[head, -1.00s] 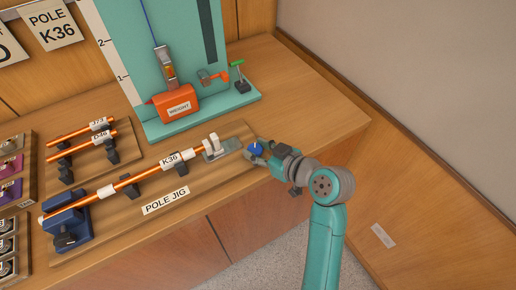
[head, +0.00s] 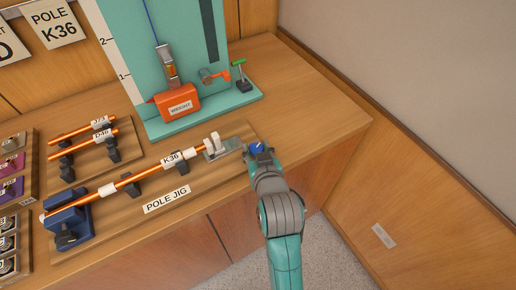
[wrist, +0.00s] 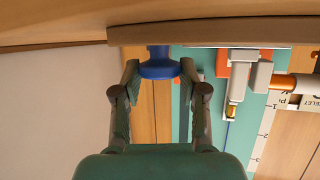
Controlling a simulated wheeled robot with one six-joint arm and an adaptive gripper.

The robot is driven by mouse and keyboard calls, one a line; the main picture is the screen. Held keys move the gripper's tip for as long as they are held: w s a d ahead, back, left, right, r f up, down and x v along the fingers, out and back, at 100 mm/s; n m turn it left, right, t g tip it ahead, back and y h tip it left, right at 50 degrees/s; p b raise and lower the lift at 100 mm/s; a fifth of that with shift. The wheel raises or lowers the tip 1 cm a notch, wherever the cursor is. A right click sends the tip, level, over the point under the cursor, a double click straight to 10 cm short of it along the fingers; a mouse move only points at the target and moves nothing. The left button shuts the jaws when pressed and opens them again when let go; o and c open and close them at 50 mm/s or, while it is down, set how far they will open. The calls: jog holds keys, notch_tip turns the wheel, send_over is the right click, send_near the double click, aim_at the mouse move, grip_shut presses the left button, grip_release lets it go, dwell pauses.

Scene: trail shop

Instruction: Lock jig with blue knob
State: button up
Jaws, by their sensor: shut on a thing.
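The blue knob (head: 257,147) is at the right end of the wooden pole jig (head: 206,184). In the wrist view the knob (wrist: 160,66) sits between my two fingertips. My gripper (head: 260,156) is shut on it, coming from the front edge of the bench. An orange pole (head: 150,172) labelled K36 lies along the jig in dark supports. Its right end meets a grey metal block with a white upright part (head: 215,144). Its left end is at a blue clamp (head: 68,226). My gripper partly hides the knob's mount.
A small rack holds shorter orange poles (head: 85,135) at left. The bench right of the jig (head: 320,100) is clear.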

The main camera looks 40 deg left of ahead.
aim_at(255, 151)
jog(key=shift+s+a+m+t+h, duration=0.1)
jog(key=shift+a+m+t+h, duration=0.05)
jog(key=shift+m+t+h, duration=0.4)
jog(key=shift+s+a+m+t+h, duration=0.1)
jog(key=shift+m+t+h, duration=0.3)
jog(key=shift+m, duration=0.25)
jog(key=shift+m+t+h, duration=0.85)
jog(key=shift+m+h, duration=0.55)
jog(key=shift+h, duration=0.05)
jog(key=o, duration=1.1)
notch_tip(255, 151, up, 10)
jog(key=shift+f, duration=0.1)
